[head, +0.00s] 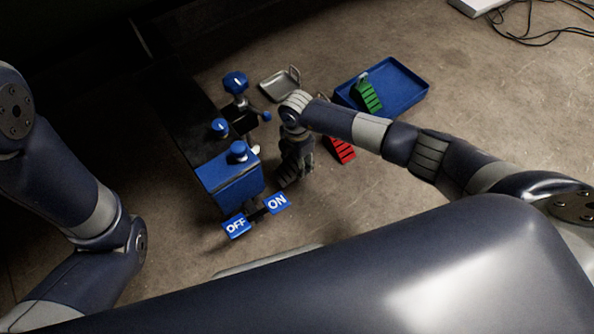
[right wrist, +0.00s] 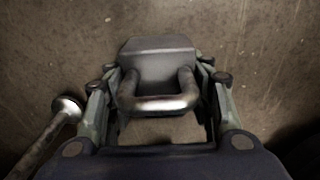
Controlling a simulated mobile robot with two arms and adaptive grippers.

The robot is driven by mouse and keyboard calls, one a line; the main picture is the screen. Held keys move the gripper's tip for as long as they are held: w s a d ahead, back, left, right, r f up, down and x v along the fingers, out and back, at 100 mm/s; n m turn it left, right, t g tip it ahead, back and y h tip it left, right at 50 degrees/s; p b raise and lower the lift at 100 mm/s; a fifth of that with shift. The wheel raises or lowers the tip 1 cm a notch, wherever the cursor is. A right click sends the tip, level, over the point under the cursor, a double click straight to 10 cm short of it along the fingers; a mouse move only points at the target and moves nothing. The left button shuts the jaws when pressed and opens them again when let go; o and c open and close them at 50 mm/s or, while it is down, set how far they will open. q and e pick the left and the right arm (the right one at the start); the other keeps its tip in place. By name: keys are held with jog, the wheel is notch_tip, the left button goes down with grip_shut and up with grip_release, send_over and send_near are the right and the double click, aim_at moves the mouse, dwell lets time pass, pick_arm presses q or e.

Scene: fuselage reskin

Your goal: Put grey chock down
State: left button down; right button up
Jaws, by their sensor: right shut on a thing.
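The grey chock (right wrist: 157,58) shows in the right wrist view as a dark grey block with a metal loop handle (right wrist: 160,104). My right gripper (right wrist: 160,85) is shut on it, with a finger on either side of the handle. In the head view my right gripper (head: 297,155) points down at the floor, right of the blue machine. The grey chock is mostly hidden there below the gripper. I cannot tell whether it touches the floor. My left arm shows at the left of the head view, but its gripper is out of view.
The blue machine (head: 230,178) has blue knobs and OFF and ON plates (head: 256,214). A red chock (head: 341,150) lies on the floor right of my gripper. A blue tray (head: 405,96) holds a green chock (head: 368,95). A small metal tray (head: 279,88) lies behind my right arm.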

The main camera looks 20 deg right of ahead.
jog(key=shift+f+b, duration=1.75)
jog(key=shift+f, duration=0.1)
jog(key=shift+w+r, duration=0.1)
jog(key=shift+r, duration=0.05)
jog(key=o, duration=1.4)
